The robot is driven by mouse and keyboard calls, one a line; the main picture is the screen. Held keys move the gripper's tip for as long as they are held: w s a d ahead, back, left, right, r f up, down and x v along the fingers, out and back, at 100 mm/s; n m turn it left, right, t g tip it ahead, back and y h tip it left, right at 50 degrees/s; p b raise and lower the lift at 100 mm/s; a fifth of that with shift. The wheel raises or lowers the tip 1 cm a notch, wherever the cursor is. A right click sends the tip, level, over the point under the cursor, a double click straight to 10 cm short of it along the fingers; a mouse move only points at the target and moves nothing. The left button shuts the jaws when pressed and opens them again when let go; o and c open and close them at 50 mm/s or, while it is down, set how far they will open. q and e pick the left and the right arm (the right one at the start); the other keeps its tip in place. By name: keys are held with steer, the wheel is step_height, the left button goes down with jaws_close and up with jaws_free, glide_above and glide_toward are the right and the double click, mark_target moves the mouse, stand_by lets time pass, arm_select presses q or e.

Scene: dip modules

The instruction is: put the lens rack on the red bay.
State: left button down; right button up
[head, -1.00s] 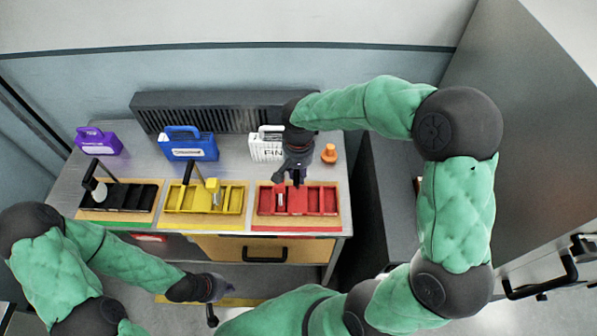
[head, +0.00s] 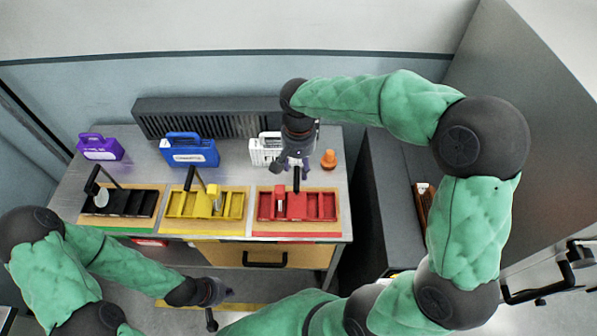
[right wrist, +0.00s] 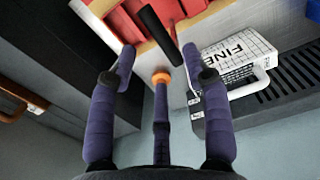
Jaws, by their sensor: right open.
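The red bay (head: 322,207) is a red compartmented tray on a wooden base at the right of the bench. A black upright bar (head: 297,179) stands at it and shows large in the right wrist view (right wrist: 160,33). I cannot tell which thing is the lens rack; no such label is readable. A white case marked FINE (right wrist: 232,62) stands behind the red bay, partly hidden by my right arm in the head view. My right gripper (head: 291,171) is open and empty above the bench, just behind the red bay. My left gripper (head: 211,308) hangs low in front of the bench, its fingers unclear.
A yellow tray (head: 232,207) and a black tray (head: 143,205) stand left of the red bay. Blue (head: 190,152) and purple (head: 99,148) cases stand behind them. An orange knob (head: 329,159) is right of my right gripper. A dark vent (head: 215,116) runs along the back.

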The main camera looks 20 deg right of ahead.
steer(key=shift+r, duration=2.45)
